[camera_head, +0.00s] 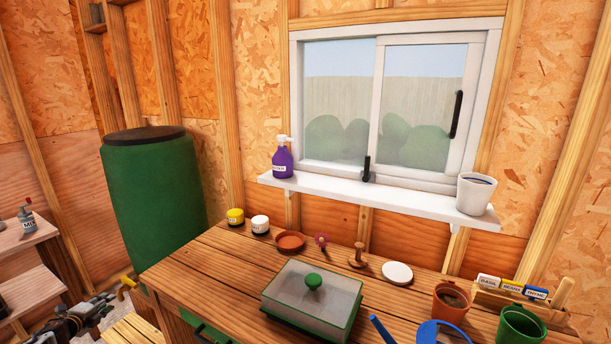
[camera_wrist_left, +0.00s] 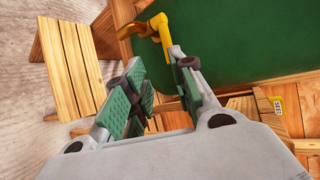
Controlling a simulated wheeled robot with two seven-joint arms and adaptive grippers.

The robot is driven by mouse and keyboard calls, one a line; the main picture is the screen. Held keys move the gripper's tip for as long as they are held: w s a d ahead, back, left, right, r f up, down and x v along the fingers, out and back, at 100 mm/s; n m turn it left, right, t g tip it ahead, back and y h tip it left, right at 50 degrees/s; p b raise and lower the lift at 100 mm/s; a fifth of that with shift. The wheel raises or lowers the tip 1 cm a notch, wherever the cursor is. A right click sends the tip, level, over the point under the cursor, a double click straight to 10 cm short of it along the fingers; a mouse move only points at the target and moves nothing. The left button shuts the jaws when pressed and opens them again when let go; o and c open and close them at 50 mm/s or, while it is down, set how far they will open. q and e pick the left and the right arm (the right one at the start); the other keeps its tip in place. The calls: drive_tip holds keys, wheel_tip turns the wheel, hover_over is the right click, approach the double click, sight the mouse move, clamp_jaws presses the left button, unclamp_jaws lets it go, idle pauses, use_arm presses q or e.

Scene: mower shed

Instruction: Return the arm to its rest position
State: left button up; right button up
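My left gripper (camera_head: 98,304) shows at the lower left of the head view, low beside the workbench and below the green barrel (camera_head: 155,190). In the left wrist view the two green-padded fingers (camera_wrist_left: 160,85) stand apart with nothing held between them. A yellow tap (camera_wrist_left: 155,28) on the barrel shows just beyond the fingertips, and a gap between it and the fingers is hard to judge. The tap also shows in the head view (camera_head: 128,282), close to the gripper. My right gripper is in neither view.
The workbench (camera_head: 200,280) holds a clear-lidded tray (camera_head: 312,298), pots and small jars. A slatted wooden stool (camera_head: 137,329) stands low beside the gripper. Wooden shelves (camera_head: 30,250) are at the far left. A windowsill (camera_head: 380,200) holds a purple spray bottle (camera_head: 282,160) and a white pot (camera_head: 474,197).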

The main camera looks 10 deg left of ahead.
use_arm(q)
drive_tip(key=s+a+f+n+g+y, duration=0.2)
drive_tip(key=s+a+f+n+g, duration=0.3)
drive_tip(key=s, duration=0.8)
drive_tip(key=s+a+f+n+g+y, duration=0.1)
drive_tip(key=s+a+f+n+g, duration=0.15)
drive_tip(key=s+f, duration=0.7)
drive_tip(key=s+a+f+n+g+y, duration=0.2)
drive_tip(key=s+a+f+n, duration=0.15)
drive_tip(key=s, duration=1.15)
drive_tip(key=s+d+f+n+g+h, duration=0.1)
drive_tip(key=s+d+f+h, duration=0.15)
drive_tip(key=d+f, duration=0.95)
drive_tip(key=s+d+f+n+h, duration=0.15)
drive_tip(key=s+d+f, duration=0.25)
drive_tip(key=d+f, duration=0.85)
drive_tip(key=s+d+f+n+h+p, duration=0.1)
drive_tip(key=s+d+f+h, duration=0.1)
drive_tip(key=d, duration=1.6)
drive_tip(key=s+d+f+h+p, duration=0.1)
drive_tip(key=s+d, duration=0.2)
drive_tip(key=d, duration=1.4)
drive_tip(key=shift+d+f+n+g+h, duration=0.35)
drive_tip(key=shift+d+f+g+h, duration=0.05)
drive_tip(key=shift+g, duration=0.05)
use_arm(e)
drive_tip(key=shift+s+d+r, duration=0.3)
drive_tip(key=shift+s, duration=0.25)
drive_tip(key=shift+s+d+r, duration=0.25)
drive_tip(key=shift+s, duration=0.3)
